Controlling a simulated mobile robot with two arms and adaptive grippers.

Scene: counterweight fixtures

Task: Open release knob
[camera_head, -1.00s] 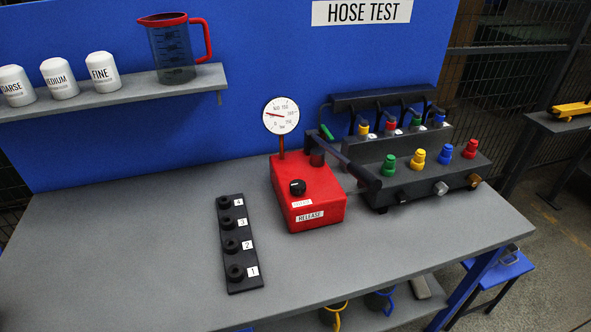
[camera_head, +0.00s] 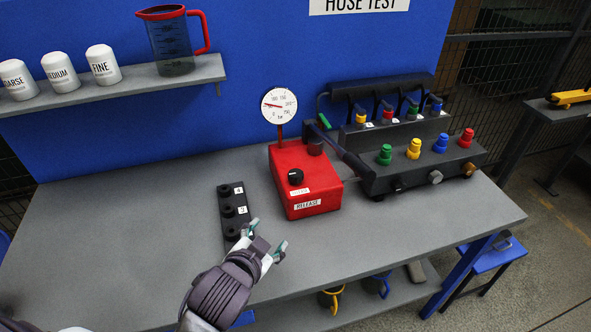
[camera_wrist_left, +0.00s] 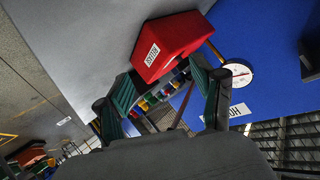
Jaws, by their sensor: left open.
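The black release knob (camera_head: 295,177) sits on top of the red box (camera_head: 306,200), whose front label reads RELEASE. A white round gauge (camera_head: 279,106) stands on a red stem at the box's back left. My left gripper (camera_head: 268,240) is open and empty over the front of the table, in front and to the left of the red box, not touching it. In the left wrist view the red box (camera_wrist_left: 168,42) shows beyond the open fingers (camera_wrist_left: 165,95), and the gauge (camera_wrist_left: 238,73) is to its right; the knob cannot be made out there. My right gripper is not in view.
A black numbered peg strip (camera_head: 232,207) lies left of the box, partly hidden by my left gripper. A black manifold (camera_head: 420,168) with coloured fittings stands to the right. A black lever (camera_head: 345,152) reaches from the box toward it. The left tabletop (camera_head: 120,225) is clear.

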